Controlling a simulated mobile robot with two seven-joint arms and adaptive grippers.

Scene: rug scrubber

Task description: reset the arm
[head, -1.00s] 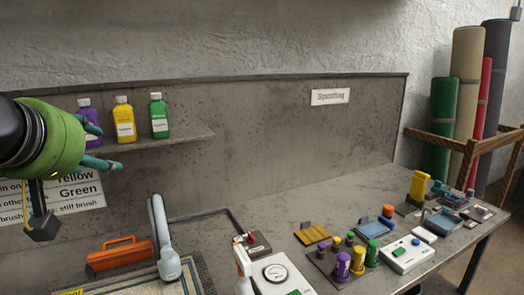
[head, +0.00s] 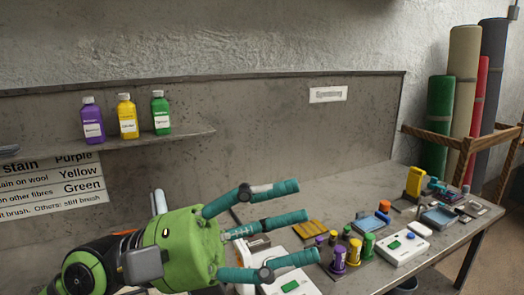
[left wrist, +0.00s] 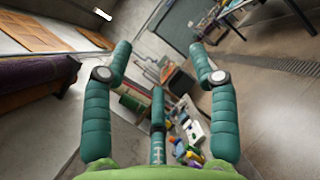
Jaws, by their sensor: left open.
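My left gripper (head: 275,225) is green with teal fingers. It reaches over the bench from the lower left in the head view, fingers spread and pointing right. It is open and nothing shows between its fingers. Its fingers also show in the left wrist view (left wrist: 160,95), spread apart, with bench items beyond them. My left arm and hand hide the front left part of the bench, including most of the orange-handled item there. My right gripper is in neither view.
Purple (head: 92,122), yellow (head: 127,118) and green (head: 160,114) bottles stand on the wall shelf (head: 190,137). Small coloured bottles, a white box (head: 403,248) and blue trays cover the bench's right part. Rolled rugs (head: 464,95) stand at the back right. Bare bench lies behind these items.

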